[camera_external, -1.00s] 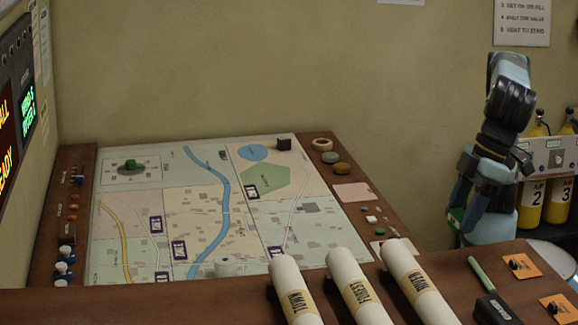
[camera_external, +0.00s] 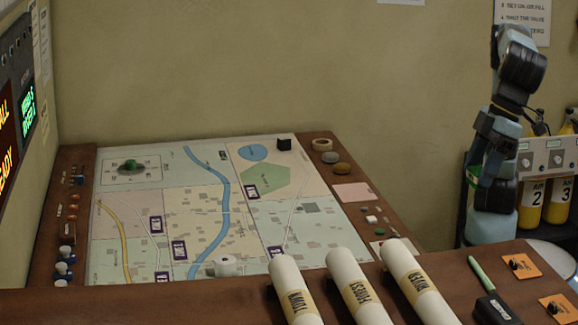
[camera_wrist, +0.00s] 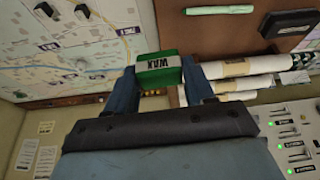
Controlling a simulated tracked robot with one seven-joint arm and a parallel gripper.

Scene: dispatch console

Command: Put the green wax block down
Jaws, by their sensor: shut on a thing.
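The green wax block (camera_wrist: 158,72), with a white WAX label, is between the two blue fingers of my gripper (camera_wrist: 160,82) in the wrist view. My gripper is shut on it. In the external view my gripper (camera_external: 472,180) is at the right, beyond the right edge of the map table, and a small bit of green shows at its fingers. The block is held clear of any surface, as far as I can tell.
The map table (camera_external: 320,140) has a wooden rim carrying small items, including a pink card (camera_external: 351,192). Rolled maps (camera_external: 345,280) lie along the front ledge (camera_external: 150,305). Yellow cylinders (camera_external: 530,205) stand at the right. A green marker (camera_external: 481,272) lies on the ledge.

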